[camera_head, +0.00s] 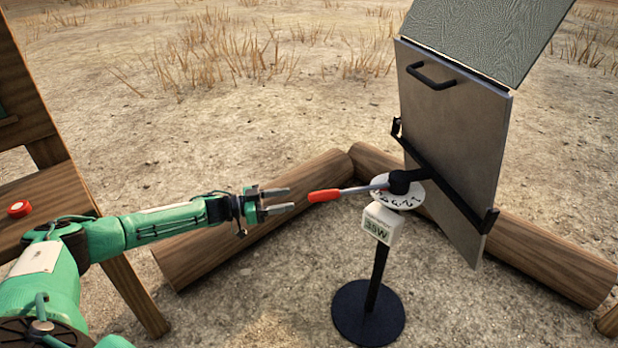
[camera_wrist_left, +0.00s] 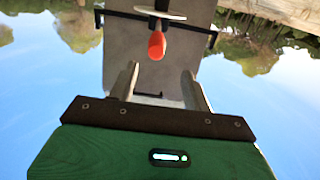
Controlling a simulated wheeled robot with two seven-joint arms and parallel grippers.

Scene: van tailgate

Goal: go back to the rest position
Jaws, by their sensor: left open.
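My left gripper (camera_head: 279,201) is open and empty in the middle of the head view. Its fingers point right, toward the red-handled lever (camera_head: 325,195), with a small gap between them. The lever sits on a round white numbered dial (camera_head: 407,196) on a stand with a black round base (camera_head: 368,314). In the left wrist view, the open fingers (camera_wrist_left: 160,88) show at the bottom, and the red handle end (camera_wrist_left: 157,46) lies beyond them, with nothing between the fingers. My right gripper is not in view.
A grey panel (camera_head: 452,120) with a black handle and bracket stands behind the dial. Logs (camera_head: 240,215) lie on the dry ground behind the stand. A wooden structure (camera_head: 45,190) with a red round item (camera_head: 19,209) is at the left.

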